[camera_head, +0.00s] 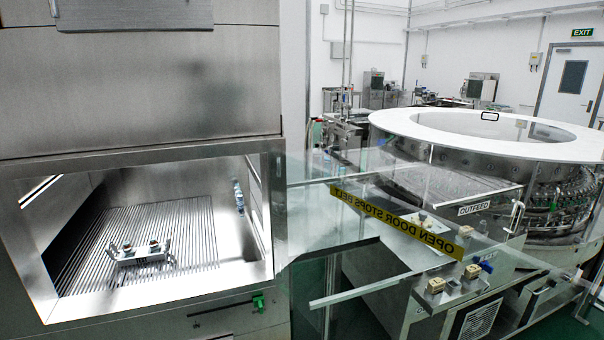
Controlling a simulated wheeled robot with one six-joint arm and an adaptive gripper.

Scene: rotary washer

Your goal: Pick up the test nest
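What looks like the test nest (141,254) is a small metal holder with two upright posts and a low front plate. It sits on a slatted metal rack (190,222) inside the open bay of a steel cabinet at the left. Nothing touches it from above. My gripper is not in view.
The cabinet's bay opening (150,304) has a steel frame around it. A clear door panel (385,230) with a yellow label stands to its right. Beyond is a large rotary washer with a white ring top (400,122). A green part (258,302) sits below the opening.

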